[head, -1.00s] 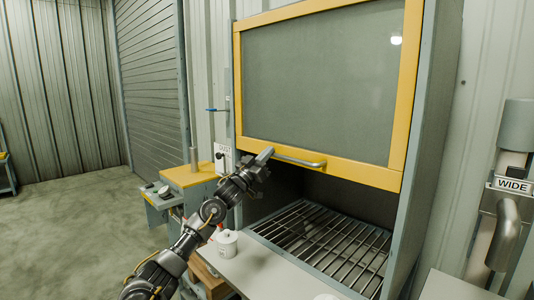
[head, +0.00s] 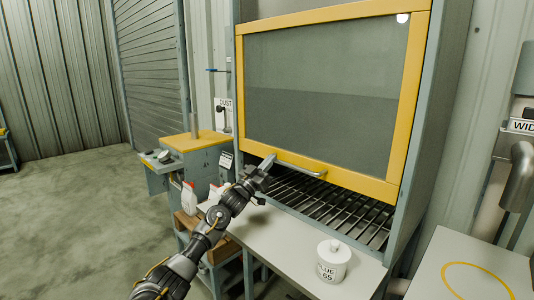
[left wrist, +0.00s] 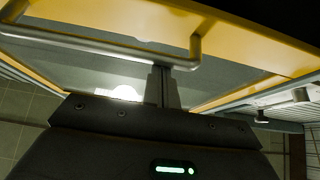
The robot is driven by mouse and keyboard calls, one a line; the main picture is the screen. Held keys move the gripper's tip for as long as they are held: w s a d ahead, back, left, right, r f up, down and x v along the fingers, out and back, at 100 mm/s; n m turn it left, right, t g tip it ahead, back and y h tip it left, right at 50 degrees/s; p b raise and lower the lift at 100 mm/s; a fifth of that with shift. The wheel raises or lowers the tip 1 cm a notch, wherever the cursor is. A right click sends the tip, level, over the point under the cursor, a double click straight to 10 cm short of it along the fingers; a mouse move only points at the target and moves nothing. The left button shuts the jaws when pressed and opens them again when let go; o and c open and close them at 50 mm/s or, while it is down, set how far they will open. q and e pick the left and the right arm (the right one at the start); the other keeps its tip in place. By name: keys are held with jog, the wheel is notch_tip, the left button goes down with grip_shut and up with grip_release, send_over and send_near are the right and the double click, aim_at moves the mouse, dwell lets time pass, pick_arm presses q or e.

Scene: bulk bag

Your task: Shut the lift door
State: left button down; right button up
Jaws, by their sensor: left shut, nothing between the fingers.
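The lift door (head: 320,95) is a grey pane in a yellow frame on the front of a grey cabinet. It is partly lowered, with an open gap between its bottom rail and the slatted grate (head: 320,212). A grey bar handle (head: 302,172) is on the bottom rail. My left gripper (head: 266,164) is shut and empty at the handle's left end. In the left wrist view the handle (left wrist: 95,45) crosses in front of the closed fingers (left wrist: 164,86); whether they touch it I cannot tell. My right gripper is out of view.
A pale worktop (head: 280,248) runs before the cabinet, with a white lidded jar (head: 333,263) on it. A white bottle (head: 189,198) and a yellow-topped bench (head: 195,142) stand left. A table with a yellow ring (head: 475,280) is at right. The floor at left is clear.

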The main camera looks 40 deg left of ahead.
pick_arm(q)
jog(key=shift+f+b, duration=1.15)
jog(key=shift+f, duration=1.9)
jog(key=s+f, duration=0.1)
jog(key=s, duration=0.8)
jog(key=shift+s+a+p, duration=0.15)
jog(key=shift+a+p, duration=0.1)
jog(key=shift+p, duration=0.1)
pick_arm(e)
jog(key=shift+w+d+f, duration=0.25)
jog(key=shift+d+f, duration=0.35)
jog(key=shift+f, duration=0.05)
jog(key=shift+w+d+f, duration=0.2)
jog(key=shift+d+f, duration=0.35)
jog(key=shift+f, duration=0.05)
